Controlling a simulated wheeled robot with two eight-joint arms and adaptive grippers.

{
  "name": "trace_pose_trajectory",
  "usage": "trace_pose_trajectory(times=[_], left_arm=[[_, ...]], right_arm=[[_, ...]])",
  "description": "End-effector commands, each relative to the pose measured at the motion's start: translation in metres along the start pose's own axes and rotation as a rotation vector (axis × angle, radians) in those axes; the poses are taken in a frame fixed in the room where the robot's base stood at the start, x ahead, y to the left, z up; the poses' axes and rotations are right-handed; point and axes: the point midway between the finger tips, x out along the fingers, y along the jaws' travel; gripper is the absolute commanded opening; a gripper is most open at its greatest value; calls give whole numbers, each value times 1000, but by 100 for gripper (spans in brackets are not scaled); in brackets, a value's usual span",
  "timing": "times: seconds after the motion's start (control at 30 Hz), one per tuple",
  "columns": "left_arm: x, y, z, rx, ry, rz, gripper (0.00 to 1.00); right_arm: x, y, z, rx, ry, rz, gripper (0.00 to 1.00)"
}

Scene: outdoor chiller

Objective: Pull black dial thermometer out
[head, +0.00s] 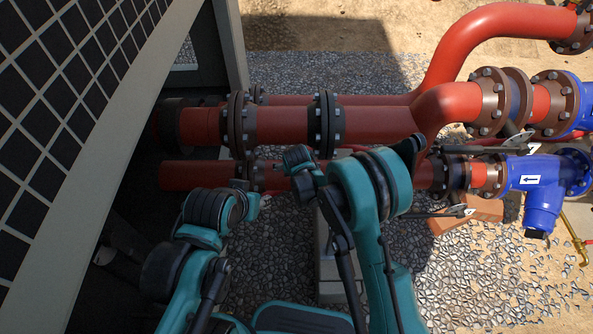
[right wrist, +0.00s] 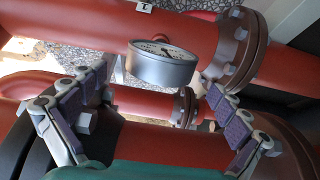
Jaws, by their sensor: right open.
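The dial thermometer (right wrist: 162,66) shows in the right wrist view, with a grey round case and a pale dial face with a dark pointer. It sits at a red pipe, near a bolted flange. My right gripper (right wrist: 158,80) is open, its two padded fingers to the left and right of the thermometer with visible gaps. I cannot tell whether the thermometer is level with the fingertips or beyond them. In the head view the thermometer and right gripper are not visible, and my arm covers part of the pipes. My left arm shows there, but its gripper does not.
Red pipes (head: 375,122) with dark bolted flanges (head: 325,124) run across the head view. Blue valve bodies (head: 541,184) stand at the right. A grilled chiller panel (head: 60,75) closes the left side. Gravel (head: 480,275) lies open at lower right.

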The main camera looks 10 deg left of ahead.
Motion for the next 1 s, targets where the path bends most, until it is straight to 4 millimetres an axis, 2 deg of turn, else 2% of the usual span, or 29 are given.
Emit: trace_pose_trajectory(times=[0.1,0.43,0.87,1.0], left_arm=[[-8,0,-6,0,0,0,40],[-21,0,-15,0,0,0,40],[-21,0,-15,0,0,0,40],[-21,0,-15,0,0,0,40]], right_arm=[[-18,0,-1,-1,0,0,100],[-56,0,-1,-1,0,0,100],[-61,0,0,0,0,0,100],[-68,0,0,0,0,0,100]])
